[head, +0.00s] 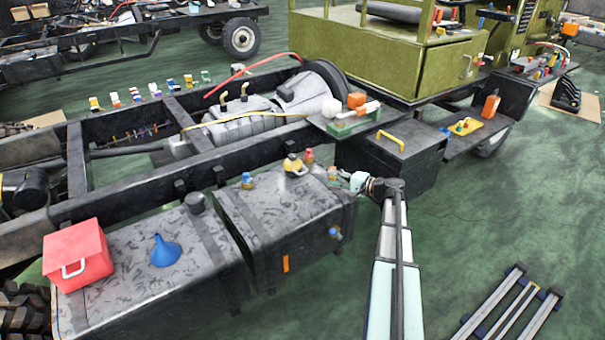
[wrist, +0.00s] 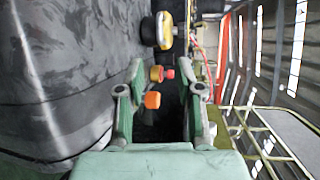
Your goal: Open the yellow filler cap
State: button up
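The yellow filler cap (head: 293,166) sits on top of the dark tank (head: 270,215), near its far right part. In the wrist view I take the yellow piece with a dark top (wrist: 165,30), ahead of the fingers, to be this cap. My gripper (head: 352,181) is at the tank's right end, to the right of the cap and apart from it. In the wrist view my gripper (wrist: 161,97) is open, with its fingers wide apart. Small orange and red-topped items (wrist: 152,100) show between and just beyond the fingers. Nothing is visibly held.
A blue-topped bottle (head: 247,180) and a red-topped bottle (head: 309,157) stand near the cap. A black box with a yellow handle (head: 391,140) is right of the tank. A red canister (head: 77,254) and blue funnel (head: 165,250) rest on the left tank.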

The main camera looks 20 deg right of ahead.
aim_at(305, 173)
jog(key=x, duration=1.3)
jog(key=shift+w+f, duration=0.1)
grip_shut()
